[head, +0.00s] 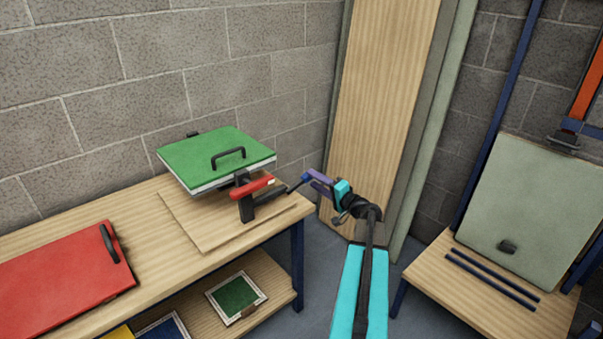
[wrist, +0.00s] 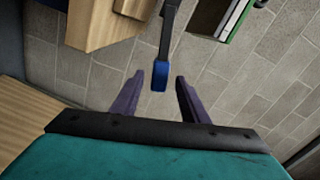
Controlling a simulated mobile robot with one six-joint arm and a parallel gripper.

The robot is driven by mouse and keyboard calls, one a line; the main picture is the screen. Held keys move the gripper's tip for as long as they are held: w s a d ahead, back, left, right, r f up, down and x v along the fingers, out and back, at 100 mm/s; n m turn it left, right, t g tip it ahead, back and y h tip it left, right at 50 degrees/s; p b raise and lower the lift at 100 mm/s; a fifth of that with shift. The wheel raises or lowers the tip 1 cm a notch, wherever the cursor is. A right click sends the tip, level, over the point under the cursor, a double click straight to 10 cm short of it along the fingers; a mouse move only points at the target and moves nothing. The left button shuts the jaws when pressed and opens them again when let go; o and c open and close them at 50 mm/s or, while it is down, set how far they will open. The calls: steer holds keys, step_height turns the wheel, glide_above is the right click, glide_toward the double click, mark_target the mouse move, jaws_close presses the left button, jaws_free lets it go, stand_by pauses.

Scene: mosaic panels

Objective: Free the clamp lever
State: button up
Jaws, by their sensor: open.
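The clamp lever (head: 296,186) is a dark bar with a blue tip, reaching right from the black clamp post (head: 245,203) at the bench's edge. A red bar (head: 250,188) sits across the post, below the green panel (head: 208,156) with its black handle. My gripper (head: 319,182) has purple fingers and is just right of the lever's tip. In the wrist view the lever's blue tip (wrist: 160,77) lies between the open fingers, with gaps on both sides. Whether a finger touches it in depth I cannot tell.
A red panel (head: 62,277) lies on the wooden bench (head: 150,218), left. Smaller panels lie on the shelf below. A wooden board (head: 385,90) leans in the corner behind my gripper. A low table (head: 470,297) with two bars and a grey-green panel (head: 530,205) stands right.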

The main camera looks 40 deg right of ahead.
steer(key=w+p, duration=0.1)
steer(key=w, duration=0.6)
steer(key=shift+w+d, duration=0.3)
steer(key=shift+w, duration=0.05)
